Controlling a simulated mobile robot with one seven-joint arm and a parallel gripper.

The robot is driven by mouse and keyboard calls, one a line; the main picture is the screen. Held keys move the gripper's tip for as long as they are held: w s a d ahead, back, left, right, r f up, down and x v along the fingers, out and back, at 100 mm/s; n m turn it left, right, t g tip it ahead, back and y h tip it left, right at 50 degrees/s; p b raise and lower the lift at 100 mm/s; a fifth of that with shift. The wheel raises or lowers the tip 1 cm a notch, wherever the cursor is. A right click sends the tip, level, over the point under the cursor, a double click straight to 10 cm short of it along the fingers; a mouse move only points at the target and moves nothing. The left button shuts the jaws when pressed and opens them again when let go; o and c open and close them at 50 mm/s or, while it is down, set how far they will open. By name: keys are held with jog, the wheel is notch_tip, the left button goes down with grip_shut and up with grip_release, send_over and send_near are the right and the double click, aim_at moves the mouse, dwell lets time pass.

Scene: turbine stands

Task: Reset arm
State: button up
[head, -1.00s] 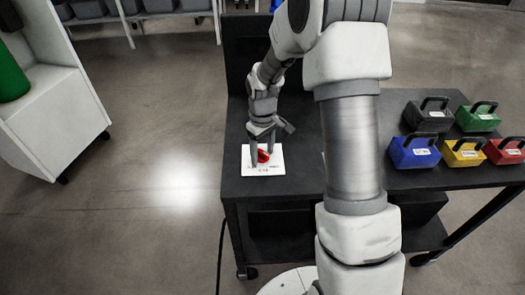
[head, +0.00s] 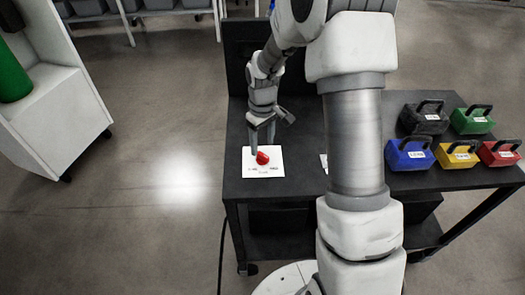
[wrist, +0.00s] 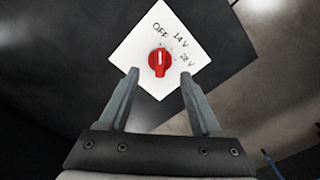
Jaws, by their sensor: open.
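My gripper (head: 262,137) is open and empty above a white panel (head: 275,166) at the left end of the dark table. A red knob (head: 262,158) sits on the panel. In the wrist view the knob (wrist: 159,61) lies just beyond and between the spread fingertips (wrist: 160,80), apart from both. Its white mark points up toward the top of the picture. The panel (wrist: 140,45) there carries the labels OFF, 14 V and 28 V. My arm hides the middle of the table.
Black (head: 424,118), green (head: 472,121), blue (head: 408,155), yellow (head: 457,155) and red (head: 500,154) handled boxes stand on the right part of the table (head: 440,180). A white cabinet (head: 50,120) with a green cylinder (head: 12,80) stands at the left. Open floor lies between.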

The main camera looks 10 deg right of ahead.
dwell(0.4)
jog(key=s+r+m+t, duration=0.1)
jog(key=s+r, duration=0.2)
jog(key=r, duration=0.3)
jog(key=s+r+m+t+p, duration=0.1)
jog(key=s+r, duration=0.2)
jog(key=r, duration=0.3)
jog(key=s+r+t, duration=0.1)
jog(key=s+r, duration=0.2)
jog(key=r, duration=0.3)
jog(key=s+r+m+t, duration=0.1)
jog(key=s+r+m, duration=0.1)
jog(key=s+r, duration=0.2)
jog(key=s+r+m+t+p, duration=0.1)
jog(key=s+r, duration=0.3)
jog(key=s, duration=0.7)
jog(key=shift+s+m+t, duration=0.2)
jog(key=shift+m+t, duration=0.1)
jog(key=shift+m, duration=0.1)
jog(key=shift+c, duration=1.2)
jog(key=shift+a, duration=0.1)
jog(key=shift+a, duration=0.1)
